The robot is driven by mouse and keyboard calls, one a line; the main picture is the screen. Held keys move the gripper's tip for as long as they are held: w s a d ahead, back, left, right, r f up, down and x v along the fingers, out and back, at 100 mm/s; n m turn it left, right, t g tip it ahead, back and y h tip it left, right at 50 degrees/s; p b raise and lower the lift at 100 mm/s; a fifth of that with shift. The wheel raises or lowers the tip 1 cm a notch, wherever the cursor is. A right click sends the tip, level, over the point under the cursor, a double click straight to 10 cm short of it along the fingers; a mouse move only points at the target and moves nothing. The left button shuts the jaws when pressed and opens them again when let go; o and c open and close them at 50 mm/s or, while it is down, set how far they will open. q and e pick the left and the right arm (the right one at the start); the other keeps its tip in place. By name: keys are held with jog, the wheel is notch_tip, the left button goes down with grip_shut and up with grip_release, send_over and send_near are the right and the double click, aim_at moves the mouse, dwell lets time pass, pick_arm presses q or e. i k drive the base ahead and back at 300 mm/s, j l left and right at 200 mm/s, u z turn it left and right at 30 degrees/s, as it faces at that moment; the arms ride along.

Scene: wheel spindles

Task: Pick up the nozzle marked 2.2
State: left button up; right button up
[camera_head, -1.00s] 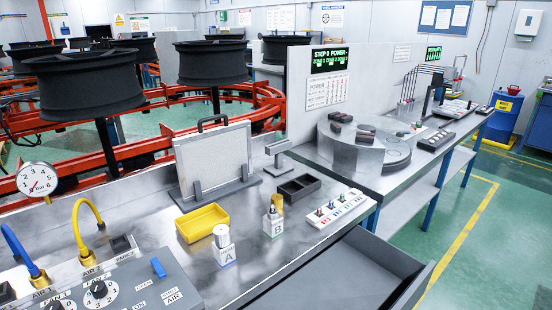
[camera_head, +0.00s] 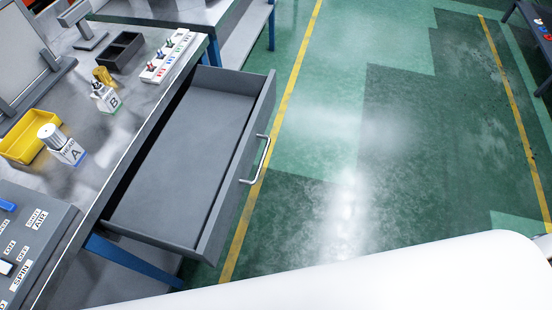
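A white rack (camera_head: 168,58) with several small nozzles in a row stands near the right edge of the metal bench at the upper left. Coloured marks show along its front. The marks are too small to read, so I cannot tell which nozzle is 2.2. Neither of my grippers is in view.
An empty grey drawer (camera_head: 168,178) stands open from the bench, its handle (camera_head: 257,160) facing right. Blocks marked A (camera_head: 70,152) and B (camera_head: 111,103), a yellow tray (camera_head: 22,147) and a dark two-part tray (camera_head: 120,52) sit on the bench. The green floor (camera_head: 320,190) is clear.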

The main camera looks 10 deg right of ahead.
aim_at(94, 82)
jog(key=u, duration=0.85)
